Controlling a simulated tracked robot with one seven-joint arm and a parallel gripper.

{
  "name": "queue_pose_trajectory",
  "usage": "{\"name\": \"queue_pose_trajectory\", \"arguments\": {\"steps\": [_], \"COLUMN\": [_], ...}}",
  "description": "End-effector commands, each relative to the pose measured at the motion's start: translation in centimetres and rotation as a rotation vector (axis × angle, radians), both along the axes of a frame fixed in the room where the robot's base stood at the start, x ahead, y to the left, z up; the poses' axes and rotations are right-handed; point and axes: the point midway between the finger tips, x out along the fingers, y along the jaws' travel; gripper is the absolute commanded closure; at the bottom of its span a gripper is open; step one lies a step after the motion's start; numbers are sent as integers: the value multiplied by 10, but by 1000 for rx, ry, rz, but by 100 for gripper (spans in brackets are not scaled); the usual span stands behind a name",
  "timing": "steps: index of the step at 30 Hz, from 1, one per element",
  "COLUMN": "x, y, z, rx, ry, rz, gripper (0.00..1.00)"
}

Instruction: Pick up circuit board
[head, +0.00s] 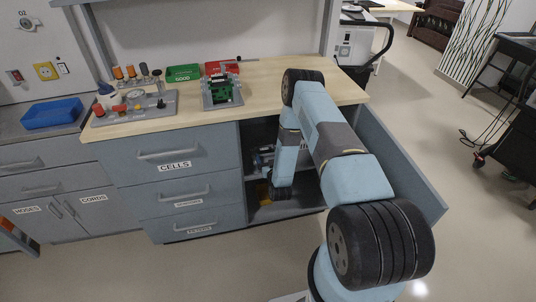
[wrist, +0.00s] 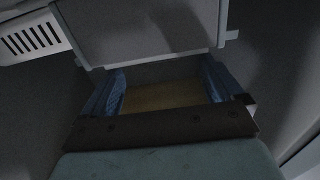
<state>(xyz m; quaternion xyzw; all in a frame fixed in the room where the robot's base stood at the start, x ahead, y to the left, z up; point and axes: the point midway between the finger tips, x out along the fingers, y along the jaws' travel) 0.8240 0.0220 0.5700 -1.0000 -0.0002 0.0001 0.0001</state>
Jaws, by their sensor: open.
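A green circuit board (head: 222,90) sits in a grey stand on the wooden bench top in the head view. My arm reaches over the bench's right end and down into the open compartment below it, away from that board. My gripper (wrist: 162,76) shows in the wrist view with two blue fingers apart. Between and beyond them is a dim tan surface (wrist: 165,97); I cannot tell what it is. No circuit board can be made out in the dark wrist view. In the head view the gripper is small and partly hidden in the compartment's shadow.
A grey panel (wrist: 150,35) lies close ahead in the wrist view, with a white slotted part (wrist: 32,38) at left. An open door (head: 400,165) flanks the compartment. The bench carries a green tray (head: 184,73), a red tray (head: 218,67) and a grey fixture (head: 135,108).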

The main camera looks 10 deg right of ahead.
Motion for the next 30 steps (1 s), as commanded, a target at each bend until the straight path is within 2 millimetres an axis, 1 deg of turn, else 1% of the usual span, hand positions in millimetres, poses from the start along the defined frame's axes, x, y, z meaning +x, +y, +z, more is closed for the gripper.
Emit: {"name": "queue_pose_trajectory", "arguments": {"steps": [1,6,10,16,30], "x": [8,27,33,33,33], "y": [-1,-1,-1,-1,-2], "z": [1,1,0,0,0], "rx": [0,0,0,0,0], "ry": [-2,-2,0,0,0], "rz": [-1,0,0,-1,-2], "gripper": [6,6,6,6,51]}}
